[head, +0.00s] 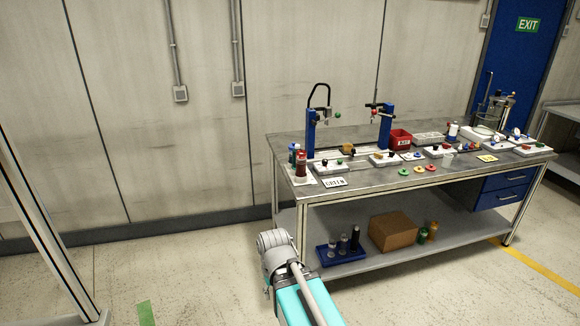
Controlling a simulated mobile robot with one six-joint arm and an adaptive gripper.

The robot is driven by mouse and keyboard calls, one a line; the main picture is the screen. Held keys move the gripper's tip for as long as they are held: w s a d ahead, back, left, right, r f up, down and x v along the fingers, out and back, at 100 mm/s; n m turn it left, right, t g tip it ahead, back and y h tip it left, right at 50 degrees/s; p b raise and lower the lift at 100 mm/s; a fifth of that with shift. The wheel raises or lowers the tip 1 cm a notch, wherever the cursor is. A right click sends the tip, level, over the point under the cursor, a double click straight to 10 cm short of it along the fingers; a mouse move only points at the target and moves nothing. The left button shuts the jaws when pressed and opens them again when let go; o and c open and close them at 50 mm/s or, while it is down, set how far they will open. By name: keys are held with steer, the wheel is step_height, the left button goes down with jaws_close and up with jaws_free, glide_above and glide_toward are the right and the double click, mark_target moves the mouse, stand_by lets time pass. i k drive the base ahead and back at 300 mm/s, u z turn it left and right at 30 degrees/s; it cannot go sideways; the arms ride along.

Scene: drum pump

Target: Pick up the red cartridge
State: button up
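A red upright cylinder (301,166), which looks like the red cartridge, stands at the left end of the workbench (350,183). It has a pale band near its top. A blue cylinder (293,150) stands close behind it, partly hidden. Both stand on or beside a light plate near the bench's left edge. My arm shows at the bottom middle of the head view, in front of and below the bench's left end, well apart from the red cylinder. My gripper cannot be made out in this view.
Two blue posts (311,133) (385,126) rise at the back of the bench, right of the red cylinder. A white label card (334,182) lies just right of it. White trays, a red bin (401,139) and small parts fill the bench's right. The lower shelf holds a cardboard box (393,232).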

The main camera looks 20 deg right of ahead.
mark_target(300, 158)
steer(key=i, duration=1.4)
steer(key=z, duration=1.8)
